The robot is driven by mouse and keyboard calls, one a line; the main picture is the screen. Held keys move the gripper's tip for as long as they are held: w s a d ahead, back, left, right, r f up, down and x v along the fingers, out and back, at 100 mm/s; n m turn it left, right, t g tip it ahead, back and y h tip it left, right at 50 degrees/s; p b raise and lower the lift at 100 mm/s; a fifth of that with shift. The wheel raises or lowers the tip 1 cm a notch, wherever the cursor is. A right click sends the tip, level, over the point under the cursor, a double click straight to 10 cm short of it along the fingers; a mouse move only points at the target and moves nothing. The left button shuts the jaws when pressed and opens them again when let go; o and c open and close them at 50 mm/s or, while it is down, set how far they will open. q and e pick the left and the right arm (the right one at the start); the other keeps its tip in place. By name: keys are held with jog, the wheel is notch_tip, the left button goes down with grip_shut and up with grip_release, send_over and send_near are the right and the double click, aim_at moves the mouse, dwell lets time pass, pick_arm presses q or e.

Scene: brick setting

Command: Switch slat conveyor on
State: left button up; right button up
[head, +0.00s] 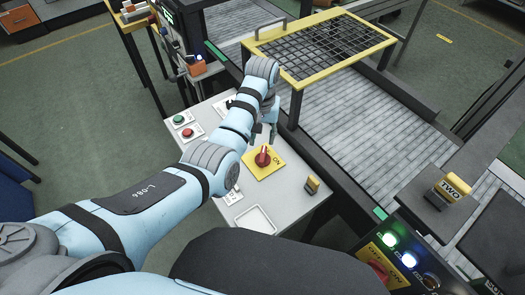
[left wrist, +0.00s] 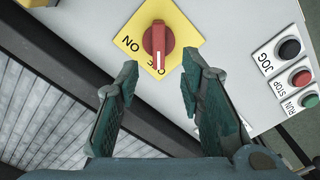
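A red rotary knob (head: 263,157) sits on a yellow plate (head: 270,170) on a light grey control panel. In the left wrist view the knob (left wrist: 158,45) has a white line pointing at the OFF lettering, and ON is printed on the plate (left wrist: 182,22) to its left. My left gripper (head: 268,130) is above the panel near the knob. In the left wrist view its two fingers (left wrist: 158,85) are apart and empty, with the knob ahead between them, not touched. The slat conveyor (head: 375,145) runs beside the panel. My right gripper is not in view.
Black JOG (left wrist: 289,49), red STOP (left wrist: 301,78) and green RUN (left wrist: 310,101) buttons line the panel. A yellow-framed mesh guard (head: 325,45) stands over the conveyor. A second control box with a lit green lamp (head: 390,239) is at the lower right. A small tray (head: 256,219) lies on the panel.

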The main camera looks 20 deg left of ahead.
aim_at(263, 154)
pick_arm(q)
notch_tip(263, 154, down, 9)
jog(key=shift+w+d+r+b, duration=0.15)
jog(key=shift+r+b, duration=0.05)
jog(key=shift+b, duration=1)
jog(key=shift+f, duration=0.3)
jog(key=shift+r, duration=0.1)
grip_shut()
